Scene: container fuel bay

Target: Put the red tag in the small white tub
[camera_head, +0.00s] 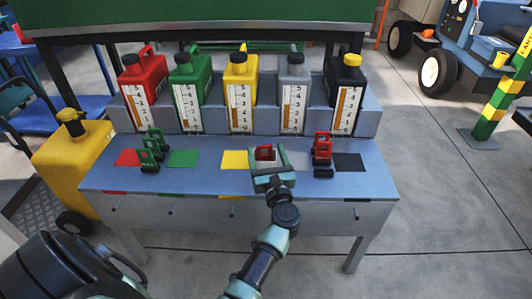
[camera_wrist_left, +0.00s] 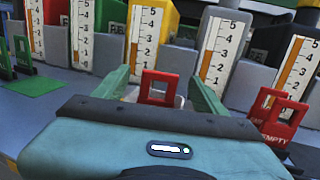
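A red tag (camera_head: 264,153) stands on the blue bench between the spread fingers of my left gripper (camera_head: 268,158). It also shows in the left wrist view (camera_wrist_left: 160,86), upright, with gaps to both green fingers. A patch of the small white tub (camera_wrist_left: 131,94) shows around the tag's lower part; the gripper body hides the rest, so I cannot tell fully how the tag sits in it. The left gripper is open. More red tags (camera_head: 322,150) stand to the right; one (camera_wrist_left: 279,117) reads "EMPTY" in the wrist view. My right gripper is out of view.
Several fuel cans, among them a yellow can (camera_head: 240,80), stand in a rack behind with scale labels. Green tags (camera_head: 152,148) stand on the bench's left. Coloured squares, such as a yellow square (camera_head: 234,160), mark the top. A yellow drum (camera_head: 72,150) stands left.

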